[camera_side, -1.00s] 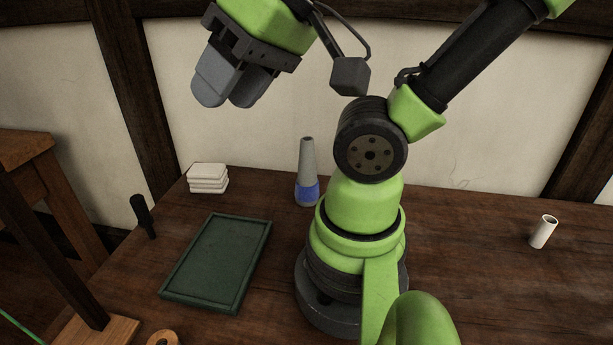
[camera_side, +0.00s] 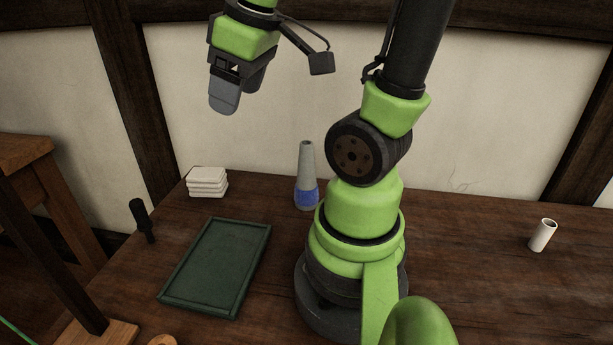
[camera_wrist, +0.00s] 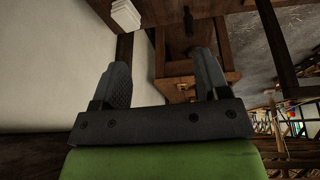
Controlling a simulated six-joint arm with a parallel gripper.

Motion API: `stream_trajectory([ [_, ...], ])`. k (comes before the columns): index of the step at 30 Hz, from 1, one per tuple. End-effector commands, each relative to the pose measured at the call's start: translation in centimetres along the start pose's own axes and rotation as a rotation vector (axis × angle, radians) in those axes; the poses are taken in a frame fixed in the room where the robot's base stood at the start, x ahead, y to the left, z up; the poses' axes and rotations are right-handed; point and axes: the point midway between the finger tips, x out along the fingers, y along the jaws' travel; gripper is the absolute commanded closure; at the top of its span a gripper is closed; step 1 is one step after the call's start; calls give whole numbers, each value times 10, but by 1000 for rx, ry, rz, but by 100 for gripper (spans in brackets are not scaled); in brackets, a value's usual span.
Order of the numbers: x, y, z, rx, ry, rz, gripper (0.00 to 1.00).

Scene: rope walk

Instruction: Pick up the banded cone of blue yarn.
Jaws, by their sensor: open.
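The cone (camera_side: 306,172) stands upright on the table near the back, just left of my base in the side view. It is grey with a blue band around its lower part. My gripper (camera_side: 224,108) hangs in the air, well above the table and to the left of the cone. In the wrist view my gripper (camera_wrist: 160,80) shows its two grey fingers spread apart with nothing between them. The cone does not show in the wrist view.
A green tray (camera_side: 264,240) lies at the front left. A stack of white blocks (camera_side: 207,181) sits at the back left, also in the wrist view (camera_wrist: 126,14). A dark-handled tool (camera_side: 141,215) stands near the left edge. A white tube (camera_side: 542,235) stands far right.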

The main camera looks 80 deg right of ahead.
Motion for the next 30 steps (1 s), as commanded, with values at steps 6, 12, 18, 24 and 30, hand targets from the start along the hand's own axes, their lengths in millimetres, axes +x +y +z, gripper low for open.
stream_trajectory([
  [6,43,98,38,-256,-258,-22,31],
  [12,60,137,77,-398,-340,-113,31],
  [18,79,141,91,-434,-352,-141,31],
  [24,103,140,99,-434,-350,-138,31],
  [30,117,139,106,-432,-350,-138,31],
])
